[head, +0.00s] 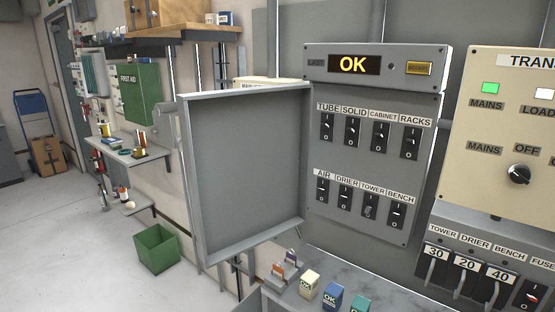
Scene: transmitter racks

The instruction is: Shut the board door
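The board door (247,168) is a grey panel with a raised rim, standing wide open in the head view. It hangs at the left edge of the switch board (362,220) and swings out to the left, its inner face showing. The board's two rows of black switches are uncovered, labelled TUBE, SOLID, CABINET, RACKS above and AIR, DRIER, TOWER, BENCH below. The TOWER switch (370,207) looks different from its neighbours. My gripper is not in view.
A display (354,65) above the board reads OK. A cream panel (500,125) with a rotary knob stands to the right. Below the door is a bench (375,270) with small boxes. A green bin (157,249) stands on the floor at left, where the floor is largely clear.

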